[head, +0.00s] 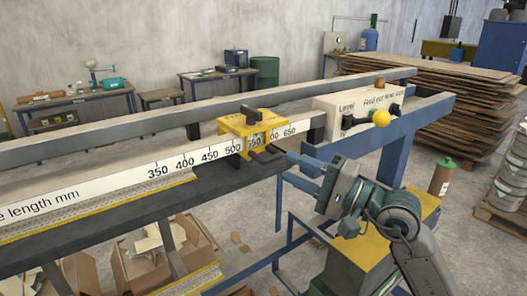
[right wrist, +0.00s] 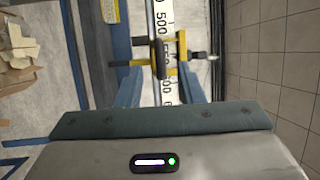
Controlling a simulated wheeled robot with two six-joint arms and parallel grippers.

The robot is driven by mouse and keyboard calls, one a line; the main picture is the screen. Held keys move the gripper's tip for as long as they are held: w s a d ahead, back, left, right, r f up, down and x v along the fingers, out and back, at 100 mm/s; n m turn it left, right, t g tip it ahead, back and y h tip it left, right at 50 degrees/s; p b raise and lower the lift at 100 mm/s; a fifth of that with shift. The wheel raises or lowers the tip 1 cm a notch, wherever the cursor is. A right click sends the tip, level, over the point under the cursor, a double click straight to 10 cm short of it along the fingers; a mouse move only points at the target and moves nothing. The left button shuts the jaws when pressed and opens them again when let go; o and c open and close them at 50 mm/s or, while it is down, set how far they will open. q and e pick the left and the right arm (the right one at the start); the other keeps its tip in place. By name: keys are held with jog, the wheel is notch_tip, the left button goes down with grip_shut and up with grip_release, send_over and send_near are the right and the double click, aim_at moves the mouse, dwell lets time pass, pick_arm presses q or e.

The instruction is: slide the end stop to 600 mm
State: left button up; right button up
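The yellow end stop (head: 238,125) sits on the white length scale (head: 130,182), around the 550 mark and left of the 600 label. A dark handle (head: 266,156) sticks out from its front. My right gripper (head: 292,168) is just in front of this handle, to its right, with its blue fingers pointing at it. In the right wrist view the fingers (right wrist: 160,88) are apart, with the yellow and dark end stop (right wrist: 161,60) ahead of and partly between their tips. Contact cannot be told. My left gripper is not in view.
A cream box with a yellow knob (head: 381,118) stands at the rail's right end. The blue frame (head: 375,150) runs below it. Open cardboard boxes (head: 165,250) stand on the floor under the rail. Stacked boards (head: 440,100) are behind at right.

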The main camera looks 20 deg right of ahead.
aim_at(275, 160)
jog(key=p+x, duration=0.2)
jog(key=x, duration=0.3)
jog(key=shift+w+a+r+p, duration=0.15)
jog(key=shift+w+a+p, duration=0.1)
jog(key=shift+w+p, duration=0.1)
jog(key=shift+p+x, duration=0.3)
jog(key=shift+x, duration=0.6)
grip_shut()
